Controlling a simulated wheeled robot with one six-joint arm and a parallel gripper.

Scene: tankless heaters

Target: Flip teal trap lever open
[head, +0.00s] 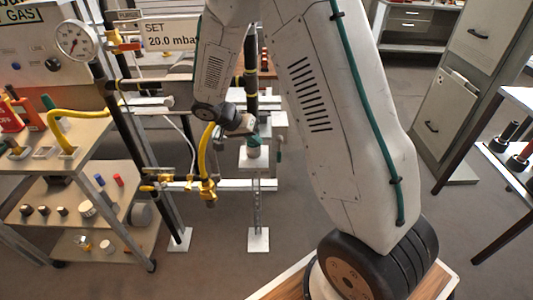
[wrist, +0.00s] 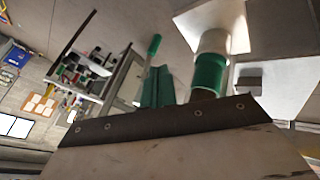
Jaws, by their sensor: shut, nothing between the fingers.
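My gripper (head: 246,126) is at the end of my lowered arm, beside a slim white stand. It is shut with nothing held. A teal part (head: 278,146), which may be the trap lever, shows just right of it, partly behind my arm. I cannot tell whether the gripper touches the lever, or the lever's exact position.
A yellow gas hose (head: 204,155) with brass fittings hangs left of the gripper. Dark pipes and a pressure gauge (head: 76,40) stand further left. A shelf cart (head: 95,165) is at the left. A grey cabinet (head: 447,110) stands at the right. The floor between is open.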

